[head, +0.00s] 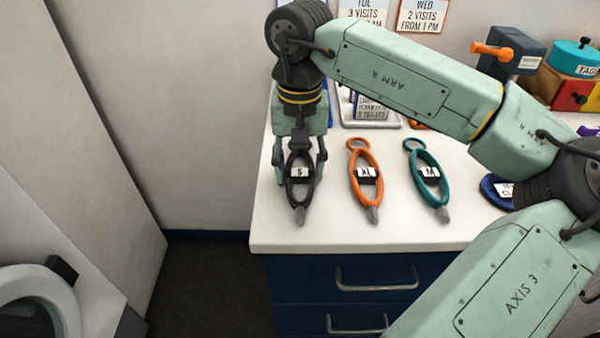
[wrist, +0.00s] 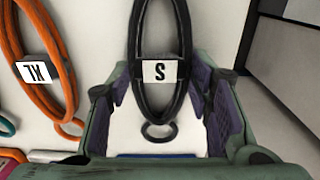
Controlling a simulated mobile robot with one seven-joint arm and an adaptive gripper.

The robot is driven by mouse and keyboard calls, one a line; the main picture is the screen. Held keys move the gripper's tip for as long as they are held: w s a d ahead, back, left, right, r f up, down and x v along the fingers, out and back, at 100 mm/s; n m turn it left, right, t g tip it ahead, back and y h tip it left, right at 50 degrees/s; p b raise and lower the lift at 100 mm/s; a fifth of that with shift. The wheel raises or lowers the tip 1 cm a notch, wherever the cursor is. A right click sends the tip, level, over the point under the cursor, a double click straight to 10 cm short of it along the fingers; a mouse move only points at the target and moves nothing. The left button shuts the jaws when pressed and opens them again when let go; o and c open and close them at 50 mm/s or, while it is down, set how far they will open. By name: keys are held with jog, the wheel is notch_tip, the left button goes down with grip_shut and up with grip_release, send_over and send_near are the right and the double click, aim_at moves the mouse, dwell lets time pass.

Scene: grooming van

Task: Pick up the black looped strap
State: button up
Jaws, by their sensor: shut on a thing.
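The black looped strap (head: 289,188) with a white "S" label is at the left end of the white counter in the head view. It also shows in the middle of the wrist view (wrist: 183,45), small ring toward my palm. My gripper (head: 300,160) points down over it, with one finger on each side of the loop. In the wrist view my gripper (wrist: 160,78) is shut on the strap around its label. I cannot tell whether the strap is clear of the counter.
An orange looped strap (head: 353,178) labelled XL and a teal looped strap (head: 417,180) lie to the right on the white counter (head: 350,228). A dark blue round thing (head: 490,190) lies farther right. A wall stands behind; the counter's left edge is close to my gripper.

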aim_at(300, 173)
jog(key=shift+r, duration=0.15)
jog(key=shift+r+b, duration=0.3)
jog(key=shift+r, duration=0.3)
jog(key=shift+s+r+b, duration=0.25)
jog(key=shift+r+b, duration=0.2)
jog(key=shift+r, duration=0.5)
jog(key=s+r+b, duration=0.1)
jog(key=s+b, duration=0.2)
jog(key=s, duration=1.2)
jog(key=shift+s+r, duration=0.25)
jog(key=shift+r, duration=0.05)
